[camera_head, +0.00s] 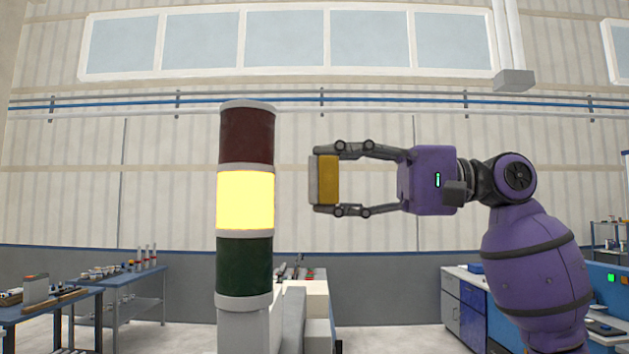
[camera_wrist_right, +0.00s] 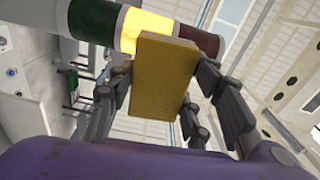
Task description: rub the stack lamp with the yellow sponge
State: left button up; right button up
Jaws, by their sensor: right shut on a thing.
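The stack lamp (camera_head: 246,200) stands upright left of centre in the head view, with a dark red top section, a lit yellow middle and a dark green bottom. My right gripper (camera_head: 325,180) is to the right of the lamp, level with its lit section. It is shut on the yellow sponge (camera_head: 329,181), which has a grey face turned towards the lamp. A clear gap shows between sponge and lamp in the head view. The right wrist view shows the sponge (camera_wrist_right: 164,77) between the fingers, overlapping the lamp (camera_wrist_right: 143,30) behind it. My left gripper is not in view.
A pale machine body (camera_head: 306,310) stands beside and behind the lamp's base. Workbenches with small items (camera_head: 60,300) are at the left. Blue and white cabinets (camera_head: 466,305) are at the right, behind my right arm. The space around the sponge is clear.

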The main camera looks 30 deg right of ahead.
jog(key=shift+v, duration=0.85)
jog(key=shift+d, duration=0.1)
jog(key=v, duration=0.3)
